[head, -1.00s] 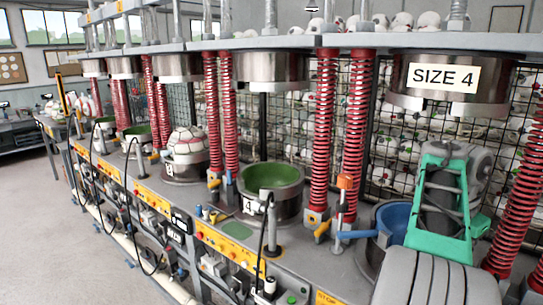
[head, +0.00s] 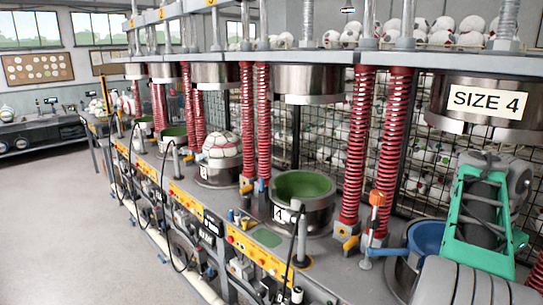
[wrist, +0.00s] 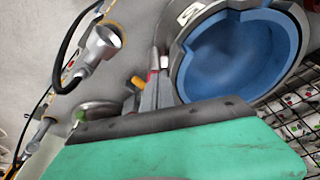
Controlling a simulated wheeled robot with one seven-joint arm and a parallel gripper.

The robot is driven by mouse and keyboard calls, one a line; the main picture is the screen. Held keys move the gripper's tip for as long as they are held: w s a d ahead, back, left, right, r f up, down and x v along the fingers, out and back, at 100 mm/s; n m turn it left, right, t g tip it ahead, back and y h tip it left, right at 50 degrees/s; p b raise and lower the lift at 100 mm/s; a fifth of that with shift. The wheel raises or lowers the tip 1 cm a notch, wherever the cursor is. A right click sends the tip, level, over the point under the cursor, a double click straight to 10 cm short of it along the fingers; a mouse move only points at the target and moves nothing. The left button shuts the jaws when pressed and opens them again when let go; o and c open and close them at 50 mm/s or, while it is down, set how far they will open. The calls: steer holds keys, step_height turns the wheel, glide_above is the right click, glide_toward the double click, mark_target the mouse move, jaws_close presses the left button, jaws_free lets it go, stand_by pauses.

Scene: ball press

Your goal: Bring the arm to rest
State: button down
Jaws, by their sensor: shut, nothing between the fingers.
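My arm, with teal and grey links, is at the lower right of the head view, in front of the press under the "SIZE 4" sign. My gripper (wrist: 156,82) shows in the wrist view as narrow grey fingers beyond the teal housing; they are together and hold nothing. The blue mould cup (wrist: 238,52) lies just beyond and to the right of the fingers in that view and looks empty. The same blue cup (head: 428,238) is partly hidden behind my arm in the head view. The gripper's fingers cannot be made out in the head view.
A row of presses with red springs (head: 359,150) runs along the grey bench. A green-lined cup (head: 303,187) is empty, and a ball (head: 221,146) sits in a press farther left. A "SIZE 4" sign (head: 487,100) hangs above my arm. Open floor (head: 70,220) lies left.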

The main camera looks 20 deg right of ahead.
steer(key=w+a+n+t+p, duration=0.1)
steer(key=w+a+n, duration=0.45)
steer(key=a, duration=0.75)
steer(key=w+a+n+t+p, duration=0.15)
steer(key=w+a+n, duration=0.4)
steer(key=a, duration=0.75)
steer(key=s+a+f+n+t+y, duration=0.1)
steer(key=a+f+n, duration=0.3)
steer(key=a, duration=0.6)
steer(key=s+a+f+n+t+y, duration=0.1)
steer(key=s+a+f+n, duration=0.2)
steer(key=a, duration=0.7)
steer(key=shift+f+n+y, duration=0.4)
steer(key=shift+f, duration=0.35)
